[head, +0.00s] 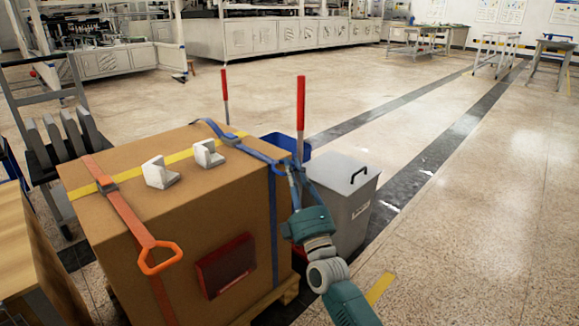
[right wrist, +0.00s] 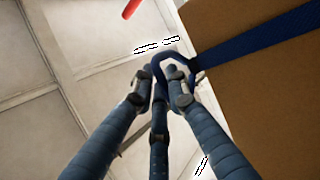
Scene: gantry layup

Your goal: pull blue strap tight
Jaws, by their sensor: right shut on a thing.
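The blue strap (head: 250,151) lies over the top right part of a large cardboard box (head: 120,205), and a blue length also runs down the box's side. Its loop end is at the box's right edge, at my right gripper (head: 289,171). In the right wrist view the strap (right wrist: 255,38) runs from the box to a blue loop. The fingers of my right gripper (right wrist: 163,82) are shut on this loop, beside the box. My left gripper is not in view.
An orange strap (head: 125,213) with a triangular handle crosses the box's left part. Two pale corner pieces sit on top. Red-tipped posts (head: 301,105) stand behind. A grey bin (head: 343,195) is close to my right arm. Open floor lies right.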

